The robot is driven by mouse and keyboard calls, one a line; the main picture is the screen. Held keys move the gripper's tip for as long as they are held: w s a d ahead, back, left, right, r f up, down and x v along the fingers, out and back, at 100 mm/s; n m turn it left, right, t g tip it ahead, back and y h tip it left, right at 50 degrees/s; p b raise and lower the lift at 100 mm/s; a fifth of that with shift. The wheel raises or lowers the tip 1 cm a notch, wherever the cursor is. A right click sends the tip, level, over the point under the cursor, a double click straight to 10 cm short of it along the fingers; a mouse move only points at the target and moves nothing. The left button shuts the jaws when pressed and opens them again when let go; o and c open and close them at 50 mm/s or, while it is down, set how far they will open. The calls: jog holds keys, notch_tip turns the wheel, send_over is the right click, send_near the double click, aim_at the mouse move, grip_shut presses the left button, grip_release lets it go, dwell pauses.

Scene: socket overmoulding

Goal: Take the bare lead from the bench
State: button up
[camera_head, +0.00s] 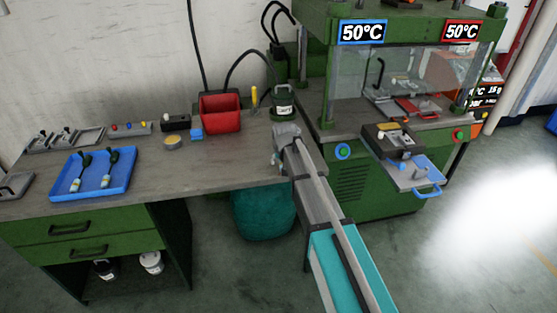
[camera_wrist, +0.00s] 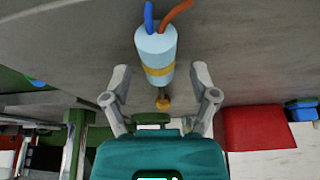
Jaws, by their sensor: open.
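What looks like the bare lead (camera_wrist: 155,52) shows in the wrist view as a pale blue cylinder with a yellow band. A blue and an orange wire leave its far end, and a small brass tip points toward my gripper's body. My gripper (camera_wrist: 161,78) is open, with one finger on each side of the cylinder and a gap visible on both sides. In the head view my gripper (camera_head: 285,132) is at the right end of the bench (camera_head: 225,165), and it hides the lead there.
A blue tray (camera_head: 128,187) with two dark-handled items lies at the left. The green press (camera_head: 375,185) stands close on the right. The bench between tray and gripper is clear.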

dwell(0.5)
grip_shut()
